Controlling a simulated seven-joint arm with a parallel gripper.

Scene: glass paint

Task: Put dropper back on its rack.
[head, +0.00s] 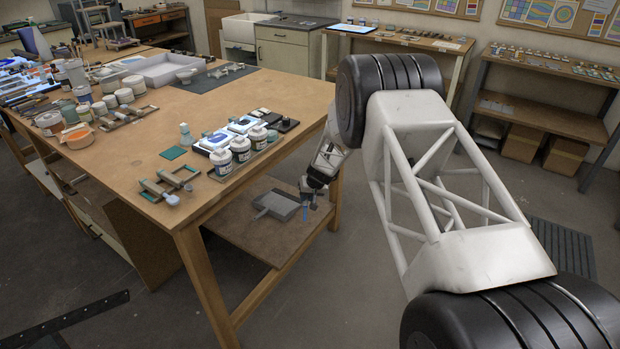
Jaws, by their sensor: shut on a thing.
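My gripper (308,197) hangs off the table's right edge, below the level of its top. It is shut on a small, thin bluish thing, which looks like the dropper (305,214); it is too small here to make out clearly. A low wooden rack (168,184) with green-grey bars stands on the near right corner of the worktable (130,215), well to the left of my gripper. I cannot tell for sure that it is the dropper's rack.
A small bottle (186,134) and green tile (173,153) are nearby. A grey bin (278,204) sits on the lower shelf. Paint pots (84,94) crowd the left.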

